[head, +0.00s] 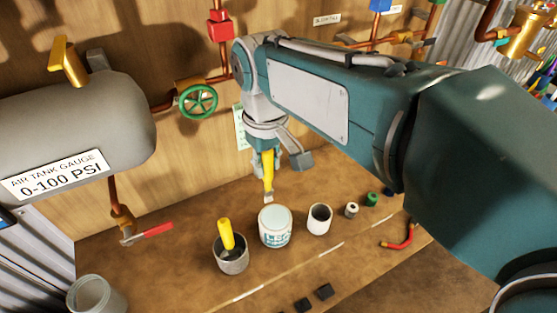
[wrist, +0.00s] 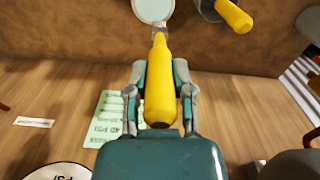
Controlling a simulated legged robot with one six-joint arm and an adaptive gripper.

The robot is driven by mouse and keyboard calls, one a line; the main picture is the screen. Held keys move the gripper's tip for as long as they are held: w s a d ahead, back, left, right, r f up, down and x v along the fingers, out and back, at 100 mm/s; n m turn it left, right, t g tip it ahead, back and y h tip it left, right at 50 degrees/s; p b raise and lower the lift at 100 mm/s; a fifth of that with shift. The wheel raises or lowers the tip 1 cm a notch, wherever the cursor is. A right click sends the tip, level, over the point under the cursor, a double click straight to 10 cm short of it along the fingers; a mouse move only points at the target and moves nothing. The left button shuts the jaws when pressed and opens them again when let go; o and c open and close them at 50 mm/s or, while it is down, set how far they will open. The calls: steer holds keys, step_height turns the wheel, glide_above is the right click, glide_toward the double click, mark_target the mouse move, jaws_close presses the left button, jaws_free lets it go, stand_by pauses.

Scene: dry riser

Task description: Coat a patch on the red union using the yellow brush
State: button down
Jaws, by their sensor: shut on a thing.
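My gripper (head: 266,158) is shut on the handle of a yellow brush (head: 268,176), which points down. The brush's pale tip is at the back rim of a white-lidded can (head: 275,229); I cannot tell whether they touch. In the wrist view the brush (wrist: 160,85) lies between both fingers, its tip toward the can (wrist: 152,9). The red union (head: 219,27) is a red block on a vertical copper pipe on the wooden wall, above and left of my gripper. A second yellow-handled tool (head: 226,234) stands in a grey cup (head: 233,264).
A green valve wheel (head: 198,102) sticks out beside the pipe. A grey air tank (head: 85,125) fills the left.

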mark_target(269, 189)
step_height(269, 189, down, 5)
steer(key=shift+d, duration=0.1)
steer(key=shift+f, duration=0.25)
steer(key=shift+d+f, duration=0.15)
steer(key=shift+d, duration=0.15)
steer(key=shift+d+f, duration=0.15)
steer(key=shift+f, duration=0.15)
steer(key=shift+d, duration=0.1)
stand_by(1.0)
steer(key=shift+d+f, duration=0.1)
steer(key=shift+d, duration=0.05)
stand_by(0.3)
